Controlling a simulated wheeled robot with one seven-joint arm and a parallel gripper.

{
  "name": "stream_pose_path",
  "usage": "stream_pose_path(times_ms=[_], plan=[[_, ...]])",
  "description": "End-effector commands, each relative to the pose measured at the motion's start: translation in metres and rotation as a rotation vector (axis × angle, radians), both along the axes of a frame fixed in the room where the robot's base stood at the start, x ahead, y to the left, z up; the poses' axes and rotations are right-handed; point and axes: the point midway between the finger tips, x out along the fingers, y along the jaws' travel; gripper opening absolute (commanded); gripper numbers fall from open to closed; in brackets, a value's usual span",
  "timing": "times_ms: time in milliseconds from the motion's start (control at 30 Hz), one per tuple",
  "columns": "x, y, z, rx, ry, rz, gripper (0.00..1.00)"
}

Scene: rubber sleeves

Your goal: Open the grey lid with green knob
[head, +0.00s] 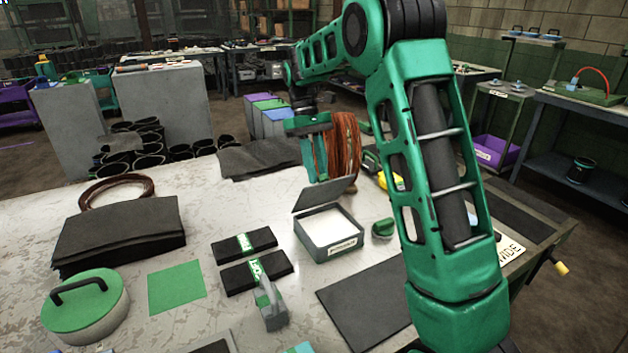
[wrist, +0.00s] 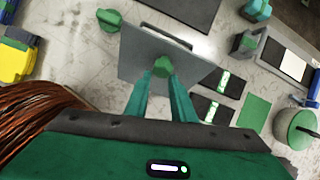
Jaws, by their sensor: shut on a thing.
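The grey lid (head: 322,194) stands raised and tilted at the back of a grey box (head: 331,246), whose white inside shows. In the wrist view the lid (wrist: 140,58) spreads in front of my fingers, with its green knob (wrist: 162,66) between the fingertips. My gripper (head: 321,178) is behind the raised lid, and it also shows in the wrist view (wrist: 162,74). Its two green fingers are shut on the knob. The knob is hidden in the head view.
A coil of brown cord (head: 342,148) stands close behind my gripper. A small green knob-like piece (head: 383,227) lies right of the box. Two black bundles with green labels (head: 245,244) lie to its left. A green square (head: 176,287) and a round green-lidded container (head: 86,306) are further left.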

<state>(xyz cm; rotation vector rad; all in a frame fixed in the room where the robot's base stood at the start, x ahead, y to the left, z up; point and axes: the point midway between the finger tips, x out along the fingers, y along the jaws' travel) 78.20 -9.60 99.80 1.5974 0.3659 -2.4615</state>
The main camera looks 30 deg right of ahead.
Motion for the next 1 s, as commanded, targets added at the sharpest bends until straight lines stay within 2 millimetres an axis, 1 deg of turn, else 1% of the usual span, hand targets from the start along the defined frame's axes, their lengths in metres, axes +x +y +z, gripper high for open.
stream_pose_path(times_ms=[33, 133, 167, 200, 267, 300, 667, 767, 867, 1000], plan=[[0.006, -0.007, -0.002, -0.005, -0.006, -0.013, 0.00], [0.014, -0.008, -0.001, -0.005, -0.004, -0.017, 0.00], [0.012, -0.008, -0.001, -0.005, -0.004, -0.017, 0.07], [0.012, -0.008, -0.001, -0.005, -0.003, -0.016, 0.17], [0.011, -0.008, 0.000, -0.004, -0.002, -0.016, 0.31], [0.011, -0.008, 0.000, -0.003, -0.001, -0.016, 0.41], [0.011, -0.010, 0.003, -0.002, 0.000, -0.018, 0.41], [0.015, -0.010, 0.010, -0.002, -0.001, -0.018, 0.41], [0.022, -0.010, 0.025, -0.002, -0.003, -0.018, 0.41], [0.034, -0.010, 0.050, -0.003, -0.002, -0.017, 0.41]])
